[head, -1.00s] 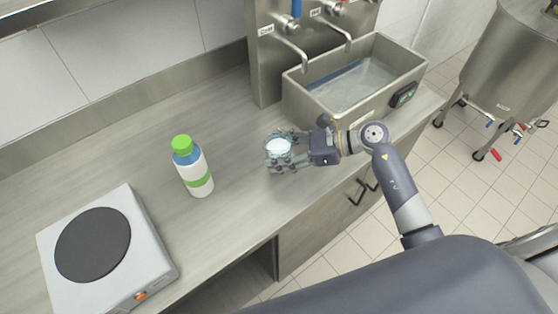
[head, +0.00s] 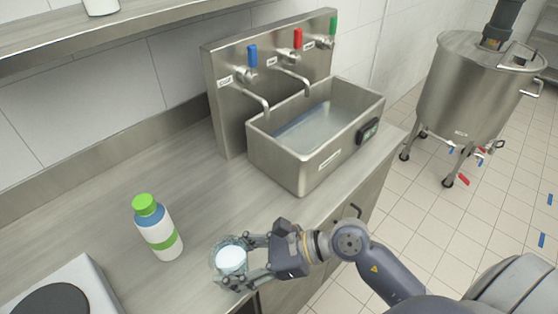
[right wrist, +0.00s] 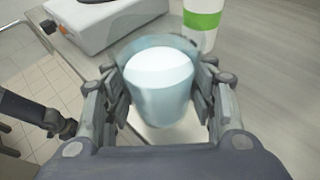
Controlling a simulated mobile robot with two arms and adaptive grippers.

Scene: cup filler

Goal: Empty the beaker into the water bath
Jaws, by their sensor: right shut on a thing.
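The beaker (head: 231,259) is a clear glass vessel with whitish contents. My right gripper (head: 238,264) is shut on it. In the right wrist view the beaker (right wrist: 160,88) sits between both fingers, looking roughly upright and a little blurred. The gripper is over the front edge of the counter, left of and nearer than the water bath. The water bath (head: 318,163) is an open steel basin with water in it and a small dark display on its front.
A white bottle with a green cap (head: 158,230) stands left of the beaker. A hotplate (head: 85,275) is at the lower left. Taps (head: 262,103) on a steel panel reach over the bath's back left side. A steel tank (head: 470,95) stands on the floor at right.

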